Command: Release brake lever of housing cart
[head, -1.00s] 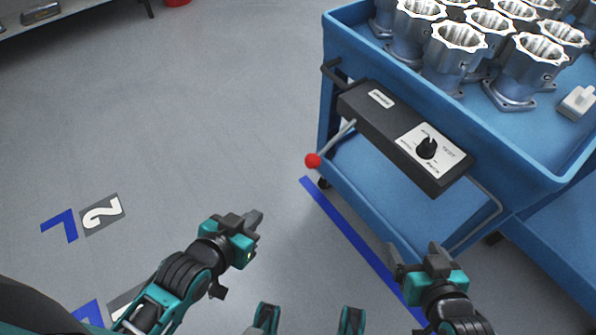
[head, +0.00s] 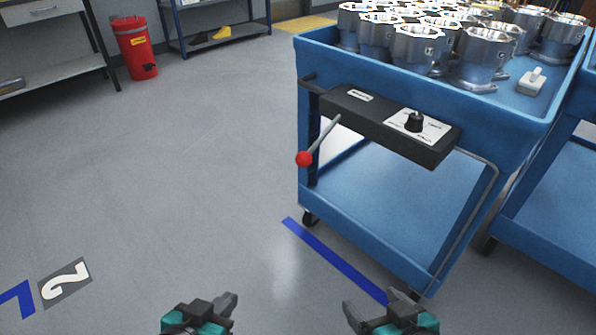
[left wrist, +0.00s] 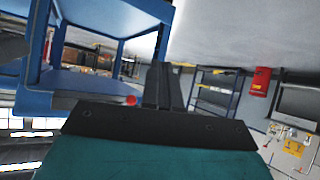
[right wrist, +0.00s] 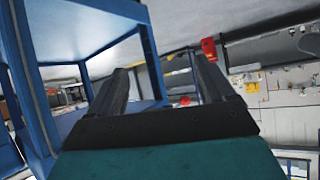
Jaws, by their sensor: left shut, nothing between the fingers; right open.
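The blue housing cart (head: 400,218) stands at the right of the head view. Its brake lever (head: 320,137) is a thin metal rod ending in a red ball knob (head: 304,159), slanting down to the left beside the black control box (head: 390,125). The red knob also shows small in the left wrist view (left wrist: 131,100). My left gripper (head: 229,302) is shut and empty, low in the head view, apart from the lever. My right gripper (head: 366,306) is open and empty, low in front of the cart. Neither touches the cart.
Machined housings (head: 400,45) and a small grey-white block (head: 532,82) sit on the cart's top. A second blue cart (head: 550,200) stands at the right. A blue floor line (head: 335,260) runs before the cart. A red bin (head: 135,48) stands far back. The floor at left is clear.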

